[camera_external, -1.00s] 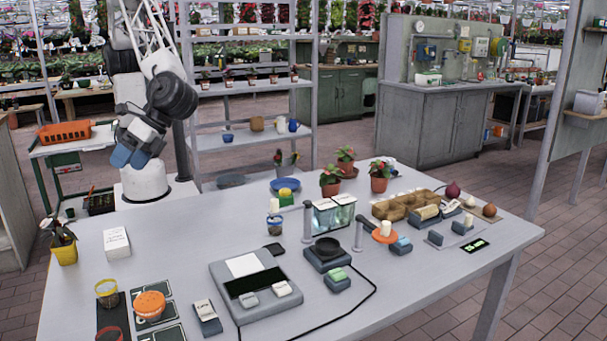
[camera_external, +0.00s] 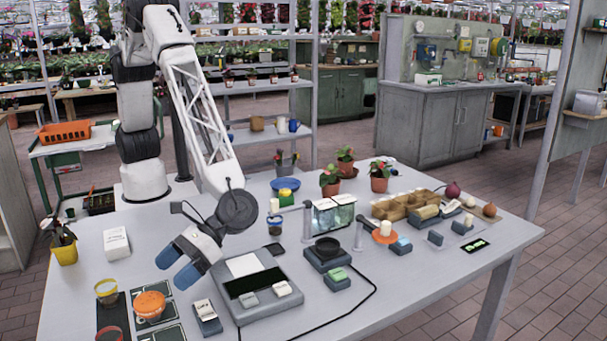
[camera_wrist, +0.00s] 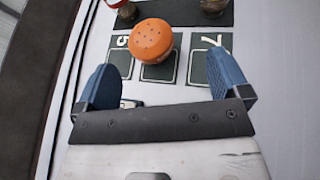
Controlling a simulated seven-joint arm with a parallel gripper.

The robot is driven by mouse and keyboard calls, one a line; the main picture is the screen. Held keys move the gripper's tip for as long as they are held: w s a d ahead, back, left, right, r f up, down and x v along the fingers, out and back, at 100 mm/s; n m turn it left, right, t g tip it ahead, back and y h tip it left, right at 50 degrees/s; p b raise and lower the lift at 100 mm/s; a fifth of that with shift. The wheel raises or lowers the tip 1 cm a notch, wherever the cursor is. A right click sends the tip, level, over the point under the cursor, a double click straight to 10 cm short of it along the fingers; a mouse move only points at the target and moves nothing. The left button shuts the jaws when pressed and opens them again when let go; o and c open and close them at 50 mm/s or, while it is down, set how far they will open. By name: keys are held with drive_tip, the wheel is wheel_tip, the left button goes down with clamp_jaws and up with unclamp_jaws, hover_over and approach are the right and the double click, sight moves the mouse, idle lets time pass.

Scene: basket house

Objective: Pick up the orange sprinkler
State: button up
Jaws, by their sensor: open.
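The orange sprinkler (camera_external: 149,304) is a round orange top with small dark holes. It rests on dark numbered cards at the front left of the table. In the wrist view the sprinkler (camera_wrist: 151,40) lies ahead of my gripper (camera_wrist: 178,82), roughly between the lines of the two blue fingers but apart from them. In the external view my gripper (camera_external: 183,262) hangs above the table, behind and to the right of the sprinkler. The blue fingers are wide apart with nothing between them.
A glass jar (camera_external: 106,292) stands just behind and left of the sprinkler. A red-rimmed jar (camera_external: 110,334) stands at the front edge. A grey scale (camera_external: 262,305) and a small labelled block (camera_external: 207,318) lie to the right. A white box (camera_external: 116,243) stands behind on the table.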

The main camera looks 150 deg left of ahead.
sight(151, 305)
drive_tip(key=shift+w+a+f+n, duration=0.25)
drive_tip(key=shift+w+f+n, duration=0.05)
drive_tip(key=shift+w+f, duration=0.35)
drive_tip(key=shift+d+f, duration=0.1)
drive_tip(key=shift+x, duration=1.2)
drive_tip(key=shift+d, duration=0.1)
drive_tip(key=shift+x, duration=2.5)
drive_tip(key=shift+w, duration=0.15)
drive_tip(key=shift+c, duration=0.3)
